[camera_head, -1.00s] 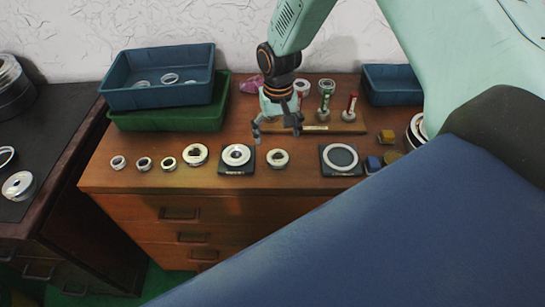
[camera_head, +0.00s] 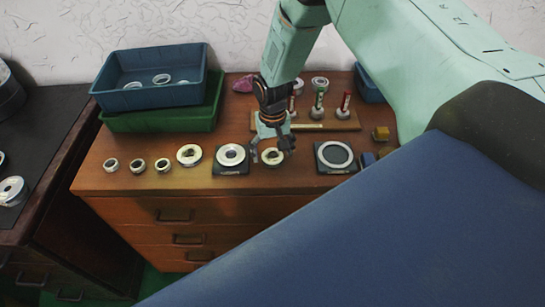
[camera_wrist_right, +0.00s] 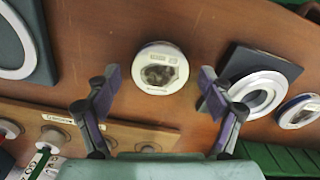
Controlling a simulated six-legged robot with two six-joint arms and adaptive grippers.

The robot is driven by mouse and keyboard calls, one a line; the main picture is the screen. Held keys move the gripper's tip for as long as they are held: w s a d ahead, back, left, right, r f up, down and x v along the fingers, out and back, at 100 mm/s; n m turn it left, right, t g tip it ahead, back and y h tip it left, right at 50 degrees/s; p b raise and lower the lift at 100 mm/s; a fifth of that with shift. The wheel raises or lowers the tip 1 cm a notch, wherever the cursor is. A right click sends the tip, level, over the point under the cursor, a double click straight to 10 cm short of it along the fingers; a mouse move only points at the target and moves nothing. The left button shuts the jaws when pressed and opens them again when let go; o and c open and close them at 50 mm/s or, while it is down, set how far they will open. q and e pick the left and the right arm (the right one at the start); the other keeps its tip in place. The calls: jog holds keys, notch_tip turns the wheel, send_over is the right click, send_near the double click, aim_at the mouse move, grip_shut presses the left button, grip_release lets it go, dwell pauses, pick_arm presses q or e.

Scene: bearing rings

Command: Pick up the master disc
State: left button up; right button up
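A silver disc with a dark, marked centre (camera_head: 273,157) lies flat on the wooden cabinet top, between two black pads. It looks like the master disc, though no label I can read confirms this. In the right wrist view the disc (camera_wrist_right: 160,68) lies ahead of and between the spread fingers, apart from both. My right gripper (camera_head: 270,151) is open and empty, low over the disc, and partly covers it in the head view; its fingers also show in the wrist view (camera_wrist_right: 160,80). My left gripper is not in view.
A black pad with a ring (camera_head: 231,169) is close on the left; another black pad (camera_head: 322,168) is on the right. Several loose rings (camera_head: 138,166) lie further left. Behind stand a wooden rack (camera_head: 345,125) and stacked blue (camera_head: 150,99) and green bins (camera_head: 160,122).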

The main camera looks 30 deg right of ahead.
aim_at(272, 155)
jog(key=shift+r, duration=0.1)
jog(key=c, duration=1.4)
jog(key=r, duration=0.9)
jog(key=shift+s+r+p, duration=0.2)
jog(key=shift+r+p, duration=0.1)
jog(key=shift+p, duration=0.05)
